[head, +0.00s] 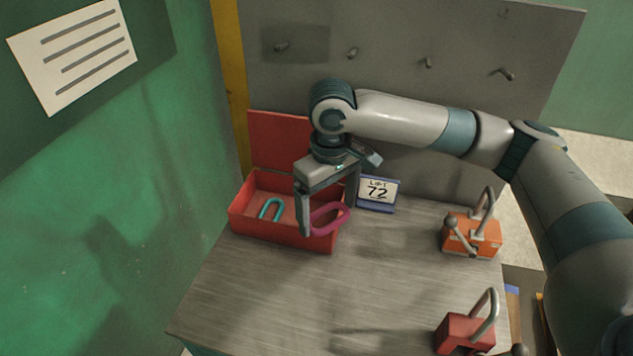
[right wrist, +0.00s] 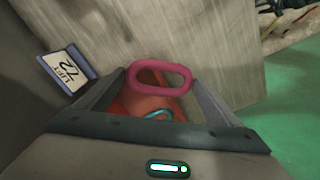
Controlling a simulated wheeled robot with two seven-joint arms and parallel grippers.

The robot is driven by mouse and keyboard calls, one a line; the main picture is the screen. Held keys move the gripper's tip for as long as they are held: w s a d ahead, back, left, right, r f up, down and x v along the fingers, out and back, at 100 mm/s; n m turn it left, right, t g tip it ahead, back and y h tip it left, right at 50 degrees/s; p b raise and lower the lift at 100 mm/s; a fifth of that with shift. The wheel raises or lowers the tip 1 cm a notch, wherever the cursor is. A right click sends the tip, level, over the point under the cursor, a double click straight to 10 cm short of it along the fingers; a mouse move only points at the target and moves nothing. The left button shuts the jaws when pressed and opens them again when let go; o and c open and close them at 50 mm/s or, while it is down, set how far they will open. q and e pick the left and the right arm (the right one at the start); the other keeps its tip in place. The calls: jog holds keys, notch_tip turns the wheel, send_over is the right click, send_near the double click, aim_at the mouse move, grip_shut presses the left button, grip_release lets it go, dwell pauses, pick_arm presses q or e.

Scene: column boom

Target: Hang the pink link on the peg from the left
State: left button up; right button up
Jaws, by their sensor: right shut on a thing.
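The pink link (head: 327,231) is a closed oval loop. My right gripper (head: 328,218) is shut on it and holds it above the right end of the open red box (head: 275,230). In the right wrist view, the pink link (right wrist: 160,65) sits between the two fingertips (right wrist: 163,78), lying crosswise. Several pegs stick out of the grey back panel in a row: the leftmost (head: 281,47) on a darker patch, then a second (head: 352,53), a third (head: 428,63) and the rightmost (head: 503,74). All look bare. My left gripper is not seen.
A teal link (head: 279,210) lies in the red box, whose lid (head: 280,142) stands open behind. A sign reading "LIFT 72" (head: 378,192) stands to its right. An orange padlock-like block (head: 472,237) and a red one (head: 465,335) stand at the right. The tabletop's front middle is clear.

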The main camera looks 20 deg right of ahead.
jog(key=s+f+m, duration=0.1)
jog(key=s+m, duration=0.3)
jog(key=s, duration=0.4)
jog(key=shift+s+d+f+b, duration=0.2)
jog(key=shift+d+f+b, duration=0.15)
jog(key=shift+d, duration=0.1)
